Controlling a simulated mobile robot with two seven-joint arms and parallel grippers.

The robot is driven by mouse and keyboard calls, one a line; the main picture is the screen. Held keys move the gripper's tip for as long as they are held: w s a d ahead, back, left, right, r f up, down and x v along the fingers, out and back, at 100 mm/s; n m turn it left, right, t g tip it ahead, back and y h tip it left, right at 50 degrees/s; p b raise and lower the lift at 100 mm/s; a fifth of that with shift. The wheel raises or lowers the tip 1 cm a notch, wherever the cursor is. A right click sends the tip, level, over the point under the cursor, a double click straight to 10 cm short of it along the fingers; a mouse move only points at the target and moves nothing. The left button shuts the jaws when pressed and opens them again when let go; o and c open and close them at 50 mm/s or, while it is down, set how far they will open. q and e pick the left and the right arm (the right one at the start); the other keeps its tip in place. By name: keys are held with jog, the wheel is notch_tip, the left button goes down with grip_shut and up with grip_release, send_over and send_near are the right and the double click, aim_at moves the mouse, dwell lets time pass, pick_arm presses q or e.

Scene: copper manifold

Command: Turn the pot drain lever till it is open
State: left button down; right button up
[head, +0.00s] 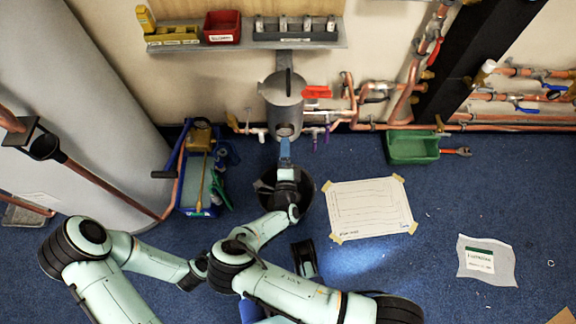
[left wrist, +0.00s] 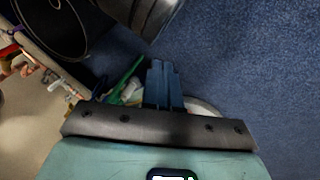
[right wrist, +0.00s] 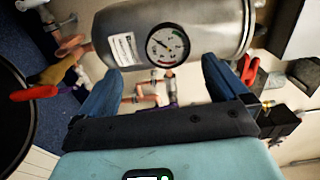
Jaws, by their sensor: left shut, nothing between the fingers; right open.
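The grey metal pot (head: 283,104) hangs on the wall, and its gauge faces the right wrist camera up close (right wrist: 185,35). A red lever (right wrist: 35,93) sits by a brass valve (right wrist: 62,68) below the pot's lower end; the head view does not show it clearly. My right gripper (right wrist: 163,82) is open and empty in front of the pot. Its blue fingers also show under the pot in the head view (head: 285,147). The red lever lies outside the fingers, apart from them. My left gripper (left wrist: 162,66) is shut and empty, low over the floor.
A black bucket (head: 268,188) stands under the pot. Another red handle (head: 318,92) is at the pot's right side among copper pipes. A blue tray of tools (head: 187,208) stands left; a green bin (head: 408,160) and a taped sheet (head: 370,208) lie right.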

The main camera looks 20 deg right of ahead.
pick_arm(q)
jog(key=shift+s+d+r+g+p, duration=0.15)
jog(key=shift+s+d+r+p, duration=0.05)
jog(key=shift+s+d+r, duration=0.2)
jog(key=shift+s+d+r+g+p, duration=0.2)
jog(key=shift+s+r, duration=0.1)
jog(key=shift+s, duration=0.2)
pick_arm(e)
jog(key=shift+r, duration=1.6)
